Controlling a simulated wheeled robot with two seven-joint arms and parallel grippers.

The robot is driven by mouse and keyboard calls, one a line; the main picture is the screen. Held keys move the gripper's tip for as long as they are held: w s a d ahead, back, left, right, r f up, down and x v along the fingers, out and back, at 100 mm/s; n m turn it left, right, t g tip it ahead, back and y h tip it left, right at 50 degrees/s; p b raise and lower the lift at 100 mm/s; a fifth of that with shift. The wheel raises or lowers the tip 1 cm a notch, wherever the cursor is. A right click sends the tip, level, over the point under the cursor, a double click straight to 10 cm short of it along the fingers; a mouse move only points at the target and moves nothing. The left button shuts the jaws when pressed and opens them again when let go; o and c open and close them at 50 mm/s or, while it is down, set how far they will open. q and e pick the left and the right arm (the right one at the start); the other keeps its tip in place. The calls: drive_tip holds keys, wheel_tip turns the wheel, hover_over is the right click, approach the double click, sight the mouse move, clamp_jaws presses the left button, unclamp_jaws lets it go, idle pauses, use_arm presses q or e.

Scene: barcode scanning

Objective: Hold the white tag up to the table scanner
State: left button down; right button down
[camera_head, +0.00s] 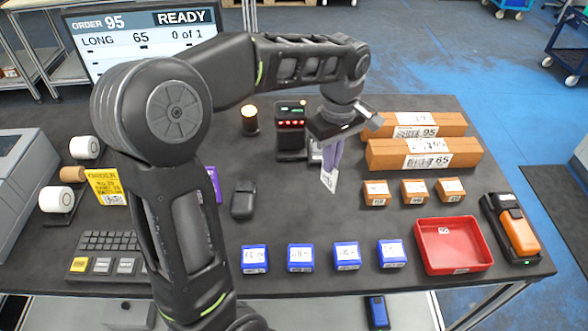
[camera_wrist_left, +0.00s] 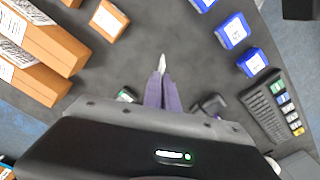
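My left gripper (camera_head: 330,160) hangs over the middle of the table, fingers pointing down. Its purple-grey fingers are together on the white tag (camera_head: 328,180), which sticks out below the fingertips with dark print on its face. In the left wrist view the fingers (camera_wrist_left: 162,92) lie close side by side, with the tag (camera_wrist_left: 161,63) a narrow sliver beyond them. The table scanner (camera_head: 291,123), a black upright unit with red lights, stands just left of and behind the gripper. The tag is apart from it, to its right and nearer me. My right gripper is out of view.
Long brown boxes (camera_head: 430,160) and small brown boxes (camera_head: 414,192) lie to the right. Small blue boxes (camera_head: 300,258) and a red tray (camera_head: 452,246) line the front. A screen (camera_head: 140,38) reads READY, 0 of 1.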

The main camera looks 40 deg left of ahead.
use_arm(q)
drive_tip(key=s+a+n+b, duration=0.1)
drive_tip(key=s+a+n, duration=0.4)
drive_tip(key=n, duration=0.6)
drive_tip(key=shift+s+n, duration=0.4)
drive_tip(key=shift+s, duration=0.25)
drive_tip(key=shift+a+f, duration=0.15)
drive_tip(key=shift+f, duration=0.1)
drive_tip(key=w+a+f+b, duration=0.2)
drive_tip(key=w+a+f, duration=0.1)
drive_tip(key=f, duration=0.1)
drive_tip(key=shift+w+f+b, duration=0.35)
drive_tip(key=shift+w+f, duration=0.05)
